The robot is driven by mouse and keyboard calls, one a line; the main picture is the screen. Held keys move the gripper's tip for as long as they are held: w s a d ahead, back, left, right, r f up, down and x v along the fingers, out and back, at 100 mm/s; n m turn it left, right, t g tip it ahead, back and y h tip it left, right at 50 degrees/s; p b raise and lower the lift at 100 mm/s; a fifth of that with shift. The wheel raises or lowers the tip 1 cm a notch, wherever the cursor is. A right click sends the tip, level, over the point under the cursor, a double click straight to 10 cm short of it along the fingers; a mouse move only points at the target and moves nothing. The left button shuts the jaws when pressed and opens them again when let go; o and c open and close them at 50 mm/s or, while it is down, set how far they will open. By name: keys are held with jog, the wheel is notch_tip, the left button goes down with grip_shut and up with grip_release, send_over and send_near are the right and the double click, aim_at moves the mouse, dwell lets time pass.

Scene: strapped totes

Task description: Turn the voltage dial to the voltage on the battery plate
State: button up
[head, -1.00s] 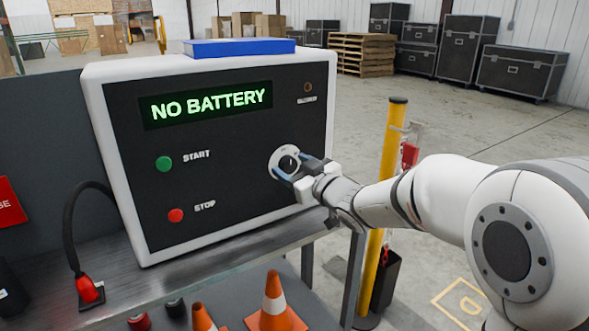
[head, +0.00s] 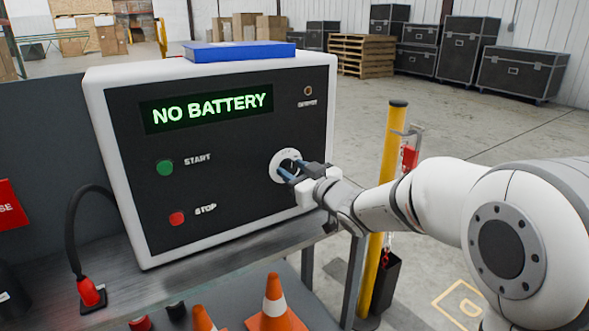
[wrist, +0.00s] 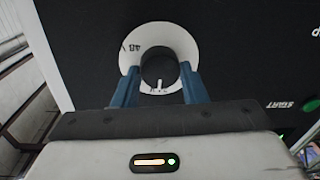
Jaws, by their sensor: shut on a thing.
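The voltage dial (head: 276,166) is a white ring with a black knob on the right of the charger's black front panel. My gripper (head: 290,172) is at the dial, its blue fingers on either side of the knob and shut on it. In the wrist view the knob (wrist: 158,66) sits between the fingertips. Its white pointer line points to the bottom of that picture, at small marks too hidden to read. "48 V" is on the ring's upper left (wrist: 131,46) there. The charger's display (head: 208,107) reads "NO BATTERY". I see no battery plate.
A green START button (head: 165,167) and a red STOP button (head: 177,218) are left of the dial. A blue box (head: 240,50) lies on the charger. A red connector (head: 91,292) on a black cable stands on the bench. A yellow post (head: 385,190) stands right, behind my arm.

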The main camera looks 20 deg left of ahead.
jog(key=m+p, duration=0.4)
jog(key=m, duration=0.1)
jog(key=shift+r, duration=0.15)
jog(key=m+p, duration=0.3)
jog(key=m, duration=0.3)
jog(key=shift+m+t, duration=0.3)
jog(key=m, duration=0.2)
jog(key=m+p, duration=0.1)
jog(key=m, duration=0.1)
jog(key=m+p, duration=0.1)
jog(key=m, duration=0.1)
jog(key=shift+f+m+t, duration=0.3)
jog(key=m+p, duration=0.2)
jog(key=m, duration=0.4)
jog(key=shift+f+h, duration=0.1)
jog(key=shift+h, duration=0.2)
jog(key=o, duration=1)
jog(key=shift+c, duration=0.2)
jog(key=shift+t, duration=0.3)
